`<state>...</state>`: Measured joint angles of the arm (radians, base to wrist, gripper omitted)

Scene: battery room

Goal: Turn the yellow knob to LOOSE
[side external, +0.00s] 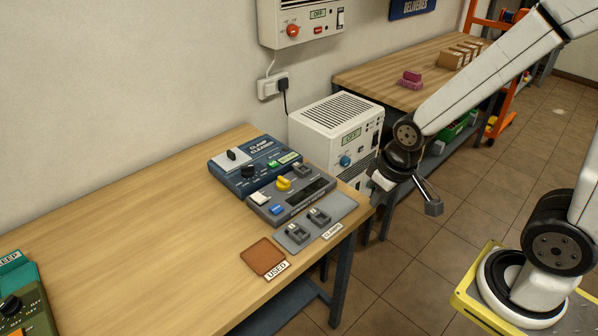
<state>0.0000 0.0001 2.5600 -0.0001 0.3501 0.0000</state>
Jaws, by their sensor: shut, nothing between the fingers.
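The yellow knob (283,184) sits on top of a dark grey device (290,197) near the right end of the wooden bench. Its pointer direction and any LOOSE mark are too small to read. My gripper (433,207) is beyond the bench's right edge, above the floor, well to the right of the knob and apart from it. It is shut and empty.
A blue device labelled CLAMP CLEANER (254,165) stands behind the grey one. A grey mat (325,221) with small clamps lies in front. A brown USED pad (263,257) lies further left. A white cabinet (336,132) stands behind. The bench's middle is clear.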

